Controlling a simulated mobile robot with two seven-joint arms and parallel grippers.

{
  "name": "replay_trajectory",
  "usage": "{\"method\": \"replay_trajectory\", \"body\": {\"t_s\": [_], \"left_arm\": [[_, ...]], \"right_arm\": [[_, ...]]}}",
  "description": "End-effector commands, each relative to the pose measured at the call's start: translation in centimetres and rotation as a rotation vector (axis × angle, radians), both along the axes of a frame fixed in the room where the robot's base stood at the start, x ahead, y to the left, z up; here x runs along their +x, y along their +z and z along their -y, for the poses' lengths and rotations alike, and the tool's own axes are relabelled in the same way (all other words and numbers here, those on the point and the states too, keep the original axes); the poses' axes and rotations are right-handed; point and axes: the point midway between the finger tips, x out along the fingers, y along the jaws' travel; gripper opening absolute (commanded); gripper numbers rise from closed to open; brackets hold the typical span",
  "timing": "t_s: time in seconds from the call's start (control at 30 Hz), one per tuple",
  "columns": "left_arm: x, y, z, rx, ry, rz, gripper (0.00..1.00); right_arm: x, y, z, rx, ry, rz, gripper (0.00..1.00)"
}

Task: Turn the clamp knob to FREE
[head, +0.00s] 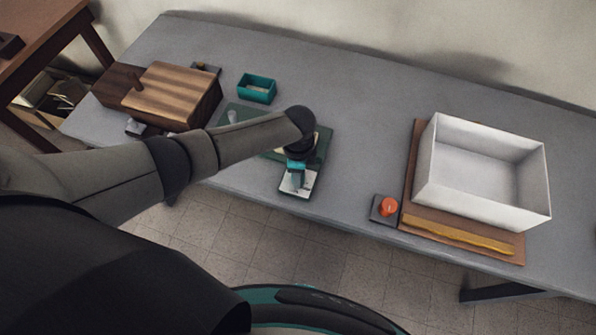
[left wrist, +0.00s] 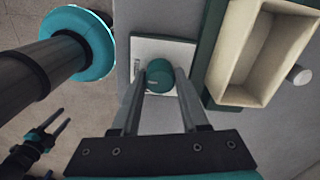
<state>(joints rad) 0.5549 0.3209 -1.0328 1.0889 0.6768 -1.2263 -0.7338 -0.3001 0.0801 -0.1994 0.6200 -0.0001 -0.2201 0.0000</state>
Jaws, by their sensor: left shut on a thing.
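The clamp knob (left wrist: 160,76) is a round teal knob on a white plate (left wrist: 152,48), which also shows in the head view (head: 293,189) near the table's front edge. A pale mark on the knob and print on the plate are too small to read. My left gripper (left wrist: 160,80) has its two fingers closed on either side of the knob from above. In the head view my left gripper (head: 297,170) hides the knob. My right gripper (left wrist: 62,122) shows only at the lower left of the left wrist view, fingers apart and empty, over the floor.
A cream box (left wrist: 238,98) on a dark green base is close beside the plate. A wooden box (head: 172,93) and a teal tray (head: 257,88) stand left. A white bin (head: 482,185) and an orange button (head: 389,206) are right. The grey table (head: 365,130) is clear between.

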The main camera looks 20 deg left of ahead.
Motion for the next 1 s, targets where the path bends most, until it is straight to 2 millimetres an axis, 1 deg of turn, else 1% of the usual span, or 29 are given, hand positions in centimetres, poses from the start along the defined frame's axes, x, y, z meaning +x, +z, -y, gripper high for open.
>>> {"method": "replay_trajectory", "body": {"t_s": [0.2, 0.57, 0.6, 0.83, 1.0], "left_arm": [[0.02, 0.03, 0.15, -0.004, -0.031, 0.001, 0.0], [0.02, 0.04, 0.17, -0.004, -0.035, 0.001, 0.0], [0.02, 0.04, 0.18, -0.004, -0.034, 0.001, 0.47], [0.02, 0.03, 0.11, -0.002, -0.033, 0.0, 0.73], [0.01, 0.02, 0.07, -0.002, -0.032, 0.0, 0.74]], "right_arm": [[-0.01, 0.02, -0.02, 0.0, 0.0, 0.0, 0.5], [-0.01, 0.02, -0.04, 0.001, 0.0, 0.0, 0.5], [-0.01, 0.02, -0.04, 0.001, 0.0, 0.0, 0.5], [0.0, 0.02, -0.05, 0.001, 0.0, 0.0, 0.5], [0.0, 0.02, -0.06, 0.001, 0.0, 0.0, 0.5]]}}
